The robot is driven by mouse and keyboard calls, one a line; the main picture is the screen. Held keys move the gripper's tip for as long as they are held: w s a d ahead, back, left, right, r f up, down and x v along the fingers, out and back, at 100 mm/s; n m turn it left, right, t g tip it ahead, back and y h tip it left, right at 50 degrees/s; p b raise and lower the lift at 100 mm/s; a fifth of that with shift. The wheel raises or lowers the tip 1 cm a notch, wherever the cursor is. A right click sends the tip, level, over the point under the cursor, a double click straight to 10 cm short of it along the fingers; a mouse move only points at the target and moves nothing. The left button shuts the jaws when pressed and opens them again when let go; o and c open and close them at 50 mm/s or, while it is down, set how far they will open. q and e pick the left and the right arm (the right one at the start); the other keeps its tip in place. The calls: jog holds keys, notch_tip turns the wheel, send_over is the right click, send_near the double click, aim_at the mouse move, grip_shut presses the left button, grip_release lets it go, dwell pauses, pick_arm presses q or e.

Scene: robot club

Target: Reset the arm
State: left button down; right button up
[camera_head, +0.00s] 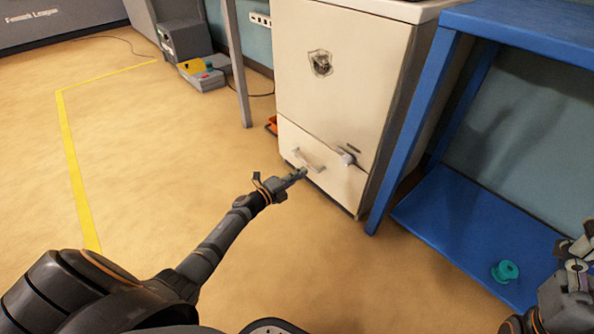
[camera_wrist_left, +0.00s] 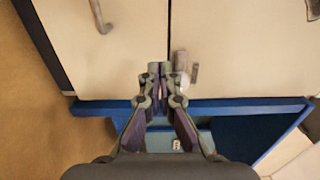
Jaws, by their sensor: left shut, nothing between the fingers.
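My left arm reaches from the lower left of the head view. Its gripper (camera_head: 298,175) is shut and empty, just in front of the lower drawer (camera_head: 335,180) of a cream cabinet. Its tips look close to the drawer handle (camera_head: 312,160); I cannot tell whether they touch. In the left wrist view the shut fingers (camera_wrist_left: 157,70) point at the cream front, with nothing between them. My right gripper (camera_head: 578,248) is partly in view at the right edge, over the blue shelf. Its opening is unclear.
The cream cabinet (camera_head: 335,80) stands beside a blue shelf unit (camera_head: 405,135). A teal spool (camera_head: 505,271) lies on the lower blue shelf (camera_head: 450,215). A grey table leg (camera_head: 237,70) and grey boxes (camera_head: 205,78) are behind. The floor (camera_head: 150,150) at left is clear.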

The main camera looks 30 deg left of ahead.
pick_arm(q)
jog(key=shift+s+a, duration=0.2)
jog(key=shift+s, duration=0.3)
